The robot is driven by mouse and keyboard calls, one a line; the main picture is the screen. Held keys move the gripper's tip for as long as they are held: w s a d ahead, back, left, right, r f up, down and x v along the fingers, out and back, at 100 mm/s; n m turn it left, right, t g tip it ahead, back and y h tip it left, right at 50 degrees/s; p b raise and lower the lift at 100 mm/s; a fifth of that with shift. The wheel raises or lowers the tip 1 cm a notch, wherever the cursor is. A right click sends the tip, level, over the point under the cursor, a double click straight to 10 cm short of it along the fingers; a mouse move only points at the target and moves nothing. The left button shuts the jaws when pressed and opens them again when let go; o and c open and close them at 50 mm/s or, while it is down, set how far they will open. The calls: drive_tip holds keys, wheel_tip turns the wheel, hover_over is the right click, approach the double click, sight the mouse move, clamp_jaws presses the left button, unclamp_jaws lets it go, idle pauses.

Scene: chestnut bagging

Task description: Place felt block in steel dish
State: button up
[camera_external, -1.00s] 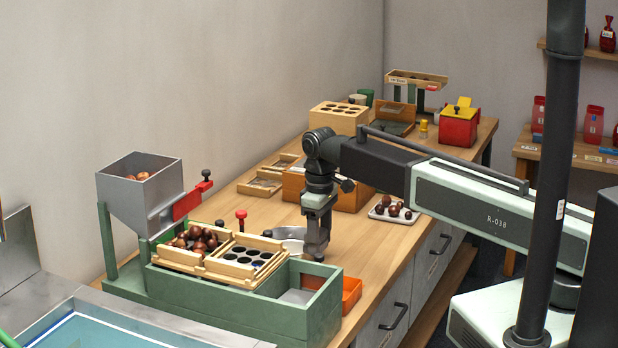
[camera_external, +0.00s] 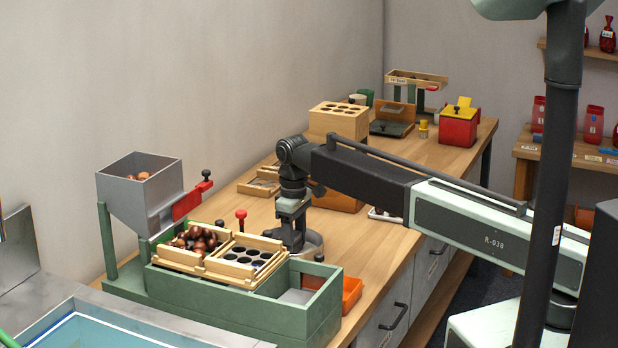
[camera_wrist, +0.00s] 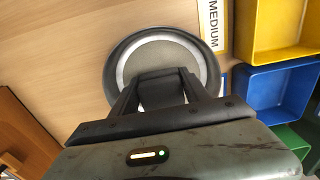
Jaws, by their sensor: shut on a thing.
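The steel dish (camera_external: 317,241) is a round shallow bowl on the wooden bench, just behind the green frame. In the wrist view the dish (camera_wrist: 206,62) shows a pale ring and a grey inside. My gripper (camera_external: 294,246) points down at the dish and partly covers it. In the wrist view my gripper (camera_wrist: 163,88) is over the dish, with its fingers closed on a dark grey block, the felt block (camera_wrist: 163,86). I cannot tell whether the block touches the dish's floor. In the external view the block is hidden.
A green frame (camera_external: 310,318) with wooden trays of chestnuts stands in front of the dish. A red-knobbed post (camera_external: 241,221) is to its left. In the wrist view, yellow (camera_wrist: 279,53) and blue bins (camera_wrist: 274,92) and a "MEDIUM" label (camera_wrist: 213,30) lie right of the dish.

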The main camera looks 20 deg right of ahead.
drive_tip(key=shift+f, duration=0.25)
drive_tip(key=o, duration=1.5)
drive_tip(key=shift+r, duration=0.1)
drive_tip(key=shift+c, duration=0.2)
wheel_tip(320, 180, up, 12)
drive_tip(key=p, duration=1.2)
drive_tip(key=shift+r, duration=0.15)
